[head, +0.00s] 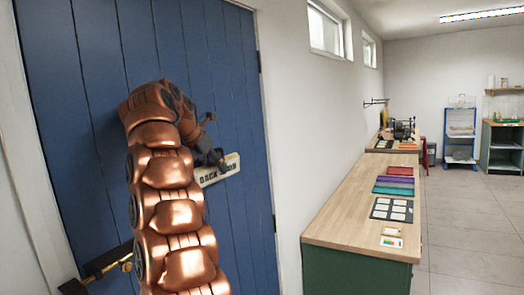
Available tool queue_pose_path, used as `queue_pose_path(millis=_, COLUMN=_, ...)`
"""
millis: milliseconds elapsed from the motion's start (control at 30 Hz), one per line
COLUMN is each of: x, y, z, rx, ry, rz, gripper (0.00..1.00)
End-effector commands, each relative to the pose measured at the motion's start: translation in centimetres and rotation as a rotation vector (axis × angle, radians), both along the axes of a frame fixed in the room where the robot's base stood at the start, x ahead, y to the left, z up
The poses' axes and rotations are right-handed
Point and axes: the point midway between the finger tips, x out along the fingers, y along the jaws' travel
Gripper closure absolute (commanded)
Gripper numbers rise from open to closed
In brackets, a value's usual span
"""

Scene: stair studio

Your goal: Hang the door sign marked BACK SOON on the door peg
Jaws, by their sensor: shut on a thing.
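The door sign (212,178) is a pale board with dark lettering, partly legible as "BACK SOON", held against or close in front of the blue door (240,90). My gripper (218,160) is shut on the sign at its upper edge. My copper-coloured arm rises in front of the door and hides the sign's left part. The door peg cannot be made out; it may be behind my arm or gripper. I cannot tell whether the sign touches the door.
A dark door latch with a brass part (126,266) is at lower left. A wooden-topped green counter (340,215) stands right of the door, with coloured sheets (394,181) and a card sheet (392,210) on it. The tiled floor (465,225) at right is clear.

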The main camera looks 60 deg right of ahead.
Motion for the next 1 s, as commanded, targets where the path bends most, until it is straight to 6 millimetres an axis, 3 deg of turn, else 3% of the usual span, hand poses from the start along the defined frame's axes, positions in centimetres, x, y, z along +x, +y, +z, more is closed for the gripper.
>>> queue_pose_path(millis=33, x=1.3, y=0.9, z=-0.6, rx=0.004, ry=0.006, rz=0.030, gripper=1.00)
queue_pose_path(millis=67, x=1.3, y=0.9, z=-0.6, rx=0.004, ry=0.007, rz=0.030, gripper=1.00)
queue_pose_path(millis=100, x=1.4, y=0.8, z=-0.7, rx=0.005, ry=0.008, rz=0.029, gripper=0.51)
queue_pose_path(millis=367, x=0.9, y=0.6, z=-0.5, rx=0.006, ry=0.003, rz=0.024, gripper=0.24)
queue_pose_path(millis=667, x=0.2, y=1.5, z=0.9, rx=0.000, ry=-0.007, rz=0.027, gripper=0.23)
queue_pose_path(millis=1000, x=-1.6, y=5.4, z=4.7, rx=-0.008, ry=-0.015, rz=0.043, gripper=0.23)
